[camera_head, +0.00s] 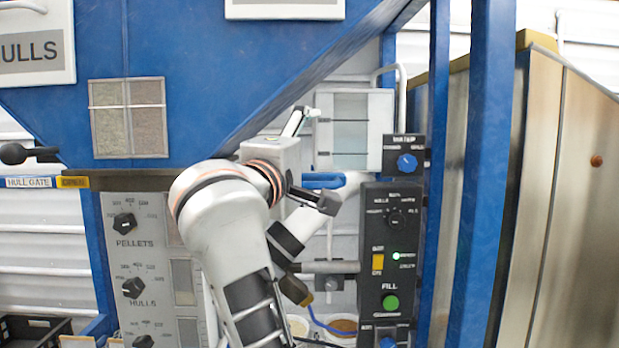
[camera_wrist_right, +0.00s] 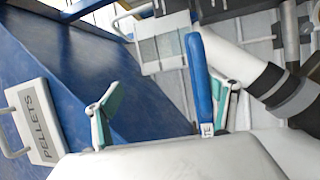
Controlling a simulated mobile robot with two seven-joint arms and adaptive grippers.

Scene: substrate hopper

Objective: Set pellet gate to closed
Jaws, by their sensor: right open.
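A blue bar handle (camera_head: 322,180) sits in front of the machine's white lower body, beside my right gripper (camera_head: 322,158). It also stands upright in the right wrist view (camera_wrist_right: 200,80). My right gripper (camera_wrist_right: 172,85) is open, with teal-padded fingers spread wide. The blue handle lies between the fingers in that view, much closer to the right finger; I cannot tell whether they touch. A PELLETS sign (camera_wrist_right: 38,122) is at the left of the wrist view. My left gripper is not in view.
A panel with PELLETS and HULLS knobs (camera_head: 135,257) stands left of my right arm. A dark FILL control box (camera_head: 390,250) stands to the right. A HULL GATE label (camera_head: 28,182) is at far left. A white pipe with black collar (camera_wrist_right: 268,85) is close right of the gripper.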

